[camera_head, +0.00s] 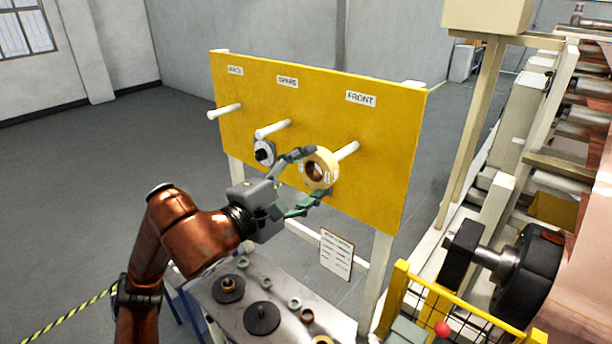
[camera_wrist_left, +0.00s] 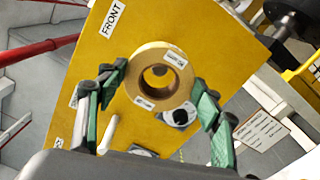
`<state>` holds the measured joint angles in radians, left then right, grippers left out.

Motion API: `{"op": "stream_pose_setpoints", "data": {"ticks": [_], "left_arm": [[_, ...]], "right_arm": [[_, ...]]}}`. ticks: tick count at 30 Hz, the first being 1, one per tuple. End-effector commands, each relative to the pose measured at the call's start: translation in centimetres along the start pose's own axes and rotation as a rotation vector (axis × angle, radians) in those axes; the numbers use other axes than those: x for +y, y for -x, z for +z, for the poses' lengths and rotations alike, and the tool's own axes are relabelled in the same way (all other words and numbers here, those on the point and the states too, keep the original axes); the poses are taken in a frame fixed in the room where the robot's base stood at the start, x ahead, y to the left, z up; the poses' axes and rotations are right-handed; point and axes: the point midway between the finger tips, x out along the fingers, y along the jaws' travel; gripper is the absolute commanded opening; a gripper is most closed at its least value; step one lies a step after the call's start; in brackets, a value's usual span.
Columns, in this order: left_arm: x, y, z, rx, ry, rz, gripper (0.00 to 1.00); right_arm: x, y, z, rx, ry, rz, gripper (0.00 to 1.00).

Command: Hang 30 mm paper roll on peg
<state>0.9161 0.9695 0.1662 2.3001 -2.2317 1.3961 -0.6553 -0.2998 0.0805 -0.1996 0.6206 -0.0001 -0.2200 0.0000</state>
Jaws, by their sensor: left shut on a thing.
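The tan paper roll (camera_head: 321,169) has white labels and an open core. My left gripper (camera_head: 308,180) is shut on it, one finger at its upper left and one below. In the left wrist view the roll (camera_wrist_left: 138,72) sits between the green-padded fingers (camera_wrist_left: 152,100). The white peg under the FRONT label (camera_head: 347,151) juts from the yellow board (camera_head: 385,170), just behind the roll in the head view. The roll hides the peg's near end, so I cannot tell whether the tip is in the core. My right gripper is not in view.
The SPARE peg (camera_head: 273,129) and a left-hand peg (camera_head: 224,112) look bare. A black-and-white round piece (camera_head: 264,152) is below the SPARE peg. A bench (camera_head: 285,276) below holds rings and black discs (camera_head: 262,318). A yellow guard (camera_head: 455,305) and machinery stand at right.

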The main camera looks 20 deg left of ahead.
Motion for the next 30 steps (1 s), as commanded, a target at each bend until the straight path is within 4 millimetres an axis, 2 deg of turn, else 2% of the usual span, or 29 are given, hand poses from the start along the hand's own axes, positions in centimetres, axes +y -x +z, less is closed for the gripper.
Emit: {"op": "stream_pose_setpoints", "data": {"ticks": [30], "left_arm": [[0.1,-5.8,0.1,-0.002,0.001,0.000,0.34]], "right_arm": [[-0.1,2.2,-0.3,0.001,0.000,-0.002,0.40]]}}
